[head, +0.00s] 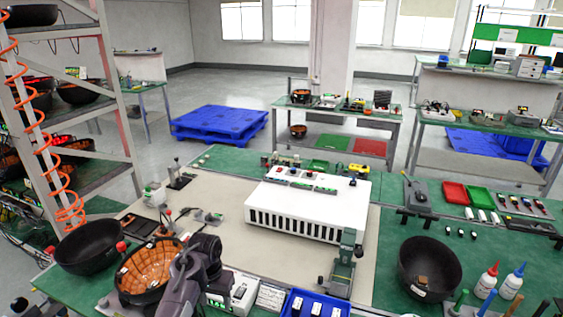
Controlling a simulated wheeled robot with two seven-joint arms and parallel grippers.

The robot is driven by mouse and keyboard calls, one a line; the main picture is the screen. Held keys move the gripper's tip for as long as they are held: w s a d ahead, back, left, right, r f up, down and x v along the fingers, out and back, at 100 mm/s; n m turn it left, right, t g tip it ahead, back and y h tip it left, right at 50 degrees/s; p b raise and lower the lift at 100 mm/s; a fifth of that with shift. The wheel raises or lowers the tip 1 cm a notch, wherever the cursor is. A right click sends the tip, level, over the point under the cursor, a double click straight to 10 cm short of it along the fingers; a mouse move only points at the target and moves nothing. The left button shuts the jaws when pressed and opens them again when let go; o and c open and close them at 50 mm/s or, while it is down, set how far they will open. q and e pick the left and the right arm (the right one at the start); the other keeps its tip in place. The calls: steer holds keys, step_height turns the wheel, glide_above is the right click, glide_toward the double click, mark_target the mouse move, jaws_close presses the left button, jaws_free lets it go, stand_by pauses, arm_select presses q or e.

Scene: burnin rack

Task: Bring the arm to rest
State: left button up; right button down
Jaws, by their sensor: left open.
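My left gripper (196,268), dark grey, shows at the bottom of the head view, left of centre. It is over the right side of a black bowl with an orange segmented lining (150,268). It hides part of that bowl, and I cannot tell whether they touch. The gripper is open, and I see nothing held in it; its fingertips are hard to make out. My right gripper is not in view.
A white slotted box (308,207) stands mid-bench on a beige mat (222,216). Black bowls stand at left (90,246) and right (430,268). A metal rack (115,95) with an orange coiled hose (38,130) rises at left. Bottles and a blue tray (315,303) line the front.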

arm_select(q)
steer(key=s+a+f+t, duration=0.1)
steer(key=s+a+t, duration=0.1)
steer(key=s, duration=1.6)
steer(key=s+r+t, duration=0.2)
steer(key=s+r, duration=0.6)
steer(key=s, duration=0.3)
step_height(320, 180, down, 36)
steer(key=s+g+b, duration=0.2)
steer(key=s+b, duration=0.1)
steer(key=b, duration=0.3)
steer(key=s+a+f+b, duration=0.1)
steer(key=s+f+b, duration=0.1)
steer(key=s+f, duration=0.7)
steer(key=s+a+f+g+b, duration=0.1)
steer(key=s+f+b, duration=0.1)
steer(key=s+f, duration=0.8)
step_height(320, 180, down, 4)
steer(key=shift+s+a+r, duration=0.15)
steer(key=shift+a+r, duration=0.05)
steer(key=shift+a, duration=0.2)
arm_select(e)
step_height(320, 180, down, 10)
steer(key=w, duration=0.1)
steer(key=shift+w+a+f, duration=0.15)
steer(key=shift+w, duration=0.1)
